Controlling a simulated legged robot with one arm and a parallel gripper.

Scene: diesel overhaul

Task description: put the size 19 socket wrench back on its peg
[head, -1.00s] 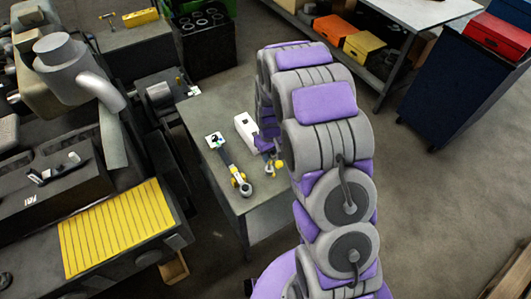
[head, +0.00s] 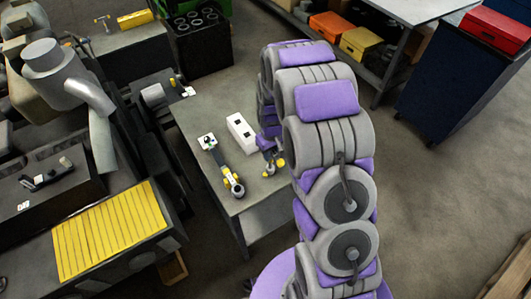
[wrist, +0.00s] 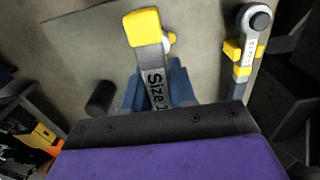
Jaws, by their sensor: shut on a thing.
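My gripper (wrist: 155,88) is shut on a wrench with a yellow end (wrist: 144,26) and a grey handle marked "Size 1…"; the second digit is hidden. In the head view my gripper (head: 268,146) is over the grey table, right of a white block with dark square marks (head: 241,132). Yellow parts of the held wrench (head: 280,163) show below it. A second wrench with a round head (head: 236,188) lies left of my gripper; it also shows at the right of the wrist view (wrist: 246,48). I cannot tell which thing is the peg.
A small white card-like piece (head: 207,142) is at the second wrench's far end. A short black cylinder (wrist: 102,98) is left of my gripper in the wrist view. The engine with a yellow ribbed cover (head: 112,230) stands left of the table (head: 190,112). Open floor lies right.

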